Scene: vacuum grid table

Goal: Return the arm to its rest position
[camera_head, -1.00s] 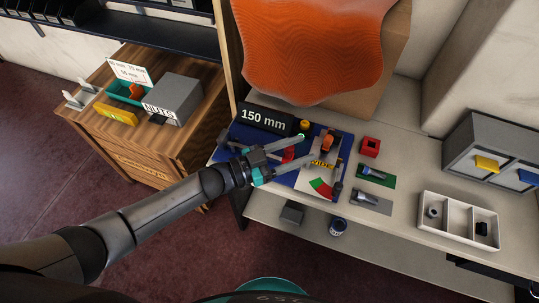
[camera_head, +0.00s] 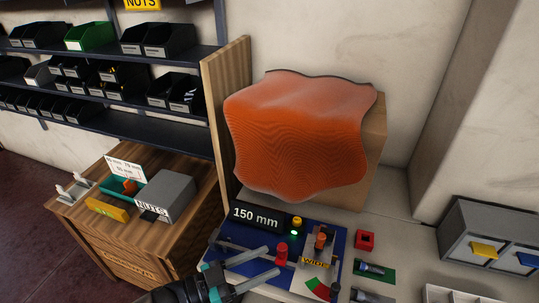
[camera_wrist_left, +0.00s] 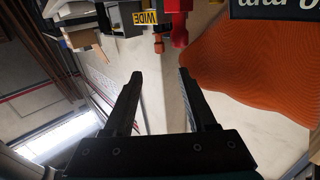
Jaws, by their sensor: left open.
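My left gripper (camera_head: 256,270) is at the bottom of the head view, over the front of the blue board (camera_head: 228,258) on the bench. Its two fingers are apart with nothing between them. In the left wrist view the open fingers (camera_wrist_left: 160,82) point at empty space, with the orange cloth (camera_wrist_left: 250,70) to their right. A red part (camera_head: 281,253) and an orange-topped part (camera_head: 320,241) on the board stand beyond the fingers; the WIDE label (camera_wrist_left: 145,18) shows in the wrist view. My right gripper does not show.
The black 150 mm display (camera_head: 257,218) stands at the board's back. The orange cloth drapes over a box (camera_head: 375,150). A wooden cabinet (camera_head: 130,265) with a grey NUTS box (camera_head: 168,194) is left. A red block (camera_head: 365,240) and grey drawers (camera_head: 485,235) are right.

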